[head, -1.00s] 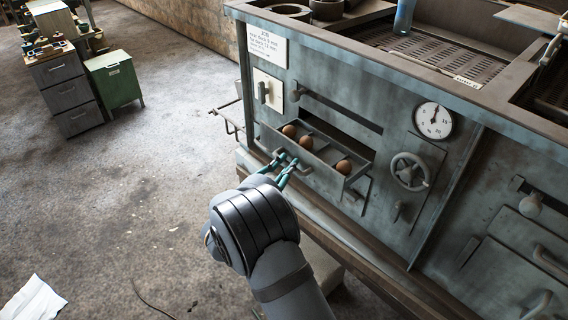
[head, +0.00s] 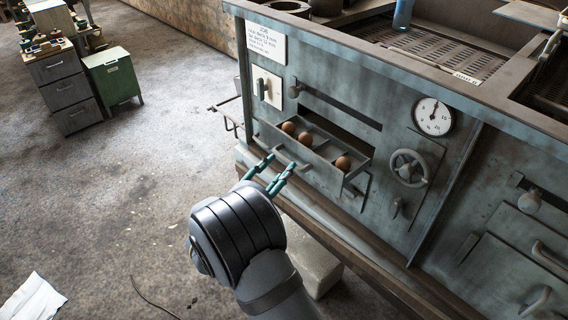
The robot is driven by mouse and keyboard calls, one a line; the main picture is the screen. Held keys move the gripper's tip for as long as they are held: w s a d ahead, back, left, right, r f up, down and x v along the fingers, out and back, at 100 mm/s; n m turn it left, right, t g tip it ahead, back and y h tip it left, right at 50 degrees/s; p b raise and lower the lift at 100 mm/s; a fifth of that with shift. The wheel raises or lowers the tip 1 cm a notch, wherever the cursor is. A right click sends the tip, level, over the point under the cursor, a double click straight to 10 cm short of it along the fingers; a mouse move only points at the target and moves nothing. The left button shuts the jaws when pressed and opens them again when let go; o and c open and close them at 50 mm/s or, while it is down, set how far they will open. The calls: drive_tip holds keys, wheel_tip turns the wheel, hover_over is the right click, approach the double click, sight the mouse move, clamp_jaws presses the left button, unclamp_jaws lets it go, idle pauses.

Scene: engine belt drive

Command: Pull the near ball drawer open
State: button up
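The ball drawer (head: 318,165) stands pulled out from the grey front panel, with its dark slot open behind it. Three brown balls lie in it: two towards its left end (head: 289,127) (head: 305,139) and one near its right end (head: 343,163). Its bar handle (head: 292,160) is on the front face. My gripper (head: 271,168) is open, its two teal fingers spread just in front of and below the handle. Nothing shows between the fingers, and they appear clear of the handle.
A handwheel (head: 409,168) and a gauge (head: 433,117) are right of the drawer. A small plate with a lever (head: 267,88) and a paper notice (head: 266,44) are above left. A wooden ledge (head: 350,245) runs below the panel. The floor at left is open.

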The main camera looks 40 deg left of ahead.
drive_tip(key=v, duration=0.7)
drive_tip(key=shift+s, duration=0.35)
drive_tip(key=shift+d+r, duration=0.1)
drive_tip(key=x, duration=1.2)
drive_tip(key=shift+w, duration=0.15)
approach(287, 161)
drive_tip(key=x, duration=0.2)
drive_tip(key=shift+w, duration=0.3)
